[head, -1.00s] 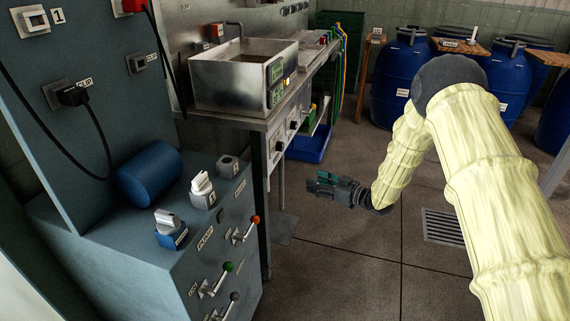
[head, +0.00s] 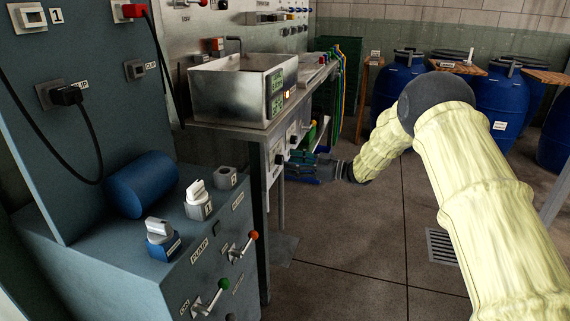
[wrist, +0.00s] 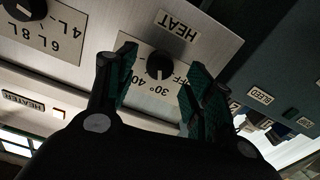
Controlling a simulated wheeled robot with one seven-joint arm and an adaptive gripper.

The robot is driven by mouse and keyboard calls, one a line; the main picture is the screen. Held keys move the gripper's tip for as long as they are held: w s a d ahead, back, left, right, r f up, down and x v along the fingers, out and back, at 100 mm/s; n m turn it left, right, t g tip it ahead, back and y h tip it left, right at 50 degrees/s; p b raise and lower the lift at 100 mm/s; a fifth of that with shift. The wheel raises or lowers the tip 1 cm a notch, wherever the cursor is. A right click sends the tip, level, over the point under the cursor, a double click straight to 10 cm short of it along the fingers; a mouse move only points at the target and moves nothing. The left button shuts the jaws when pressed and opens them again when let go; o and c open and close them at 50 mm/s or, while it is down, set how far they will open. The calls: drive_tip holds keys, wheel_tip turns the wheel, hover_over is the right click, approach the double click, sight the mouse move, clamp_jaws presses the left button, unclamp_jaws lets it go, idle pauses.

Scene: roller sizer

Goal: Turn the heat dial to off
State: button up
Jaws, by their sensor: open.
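The heat dial (wrist: 160,65) is a black round knob on a pale plate marked HEAT, 40, 30° and OFF, seen upside down in the wrist view. Its light mark seems to point near 30°. In the head view the dial (head: 279,158) is the nearer black knob on the front panel under the steel basin. My gripper (wrist: 163,70) is open, with one dark green finger on each side of the dial in the wrist view. Contact with the knob cannot be told. In the head view my gripper (head: 312,170) is beside the panel, its fingertips hard to make out.
A second knob (wrist: 30,8) marked 4L, 6L, 8L sits beside the heat dial. The steel basin (head: 228,95) stands above the panel. A blue-grey cabinet (head: 130,270) with levers and switches is at the near left. Open floor (head: 345,235) lies at the right.

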sight(283, 160)
drive_tip(key=shift+x, duration=1.65)
drive_tip(key=c, duration=1)
